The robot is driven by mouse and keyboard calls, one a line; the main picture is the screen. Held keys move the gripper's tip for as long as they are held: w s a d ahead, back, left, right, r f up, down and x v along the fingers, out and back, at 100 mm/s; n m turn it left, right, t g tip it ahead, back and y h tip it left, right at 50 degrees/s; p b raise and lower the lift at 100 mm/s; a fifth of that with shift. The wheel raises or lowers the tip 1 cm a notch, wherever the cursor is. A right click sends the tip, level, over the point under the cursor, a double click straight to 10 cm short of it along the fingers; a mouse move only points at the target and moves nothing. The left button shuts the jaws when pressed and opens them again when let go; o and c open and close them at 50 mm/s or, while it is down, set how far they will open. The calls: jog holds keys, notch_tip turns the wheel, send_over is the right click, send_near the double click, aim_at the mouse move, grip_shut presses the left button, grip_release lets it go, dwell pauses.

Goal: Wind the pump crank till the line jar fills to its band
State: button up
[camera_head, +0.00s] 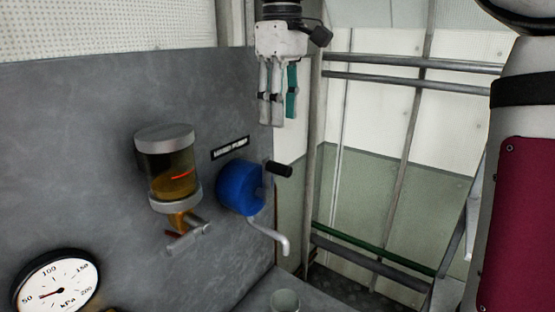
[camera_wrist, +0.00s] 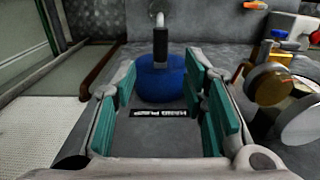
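The blue pump (camera_head: 240,187) is on the grey panel under a "HAND PUMP" label, with a black crank grip (camera_head: 280,169) at its upper right. The line jar (camera_head: 168,165) is left of it; amber liquid (camera_head: 175,188) fills its lower part, its surface seemingly a little below the red band (camera_head: 181,175). My gripper (camera_head: 277,119) hangs above the pump, fingers down, apart from the crank. In the wrist view my gripper (camera_wrist: 160,108) is open and empty; the pump (camera_wrist: 160,80) and black grip (camera_wrist: 161,47) show beyond its teal-padded fingers.
A bent metal spout (camera_head: 270,235) extends below the pump, above a cup (camera_head: 285,299). A small valve (camera_head: 187,237) sits below the jar. A kPa gauge (camera_head: 55,284) is at lower left. Metal rails (camera_head: 400,70) line the right wall.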

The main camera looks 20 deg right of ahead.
notch_tip(320, 180, down, 11)
jog(key=shift+r+p, duration=0.15)
jog(key=shift+p, duration=0.15)
jog(key=shift+c, duration=0.3)
grip_shut()
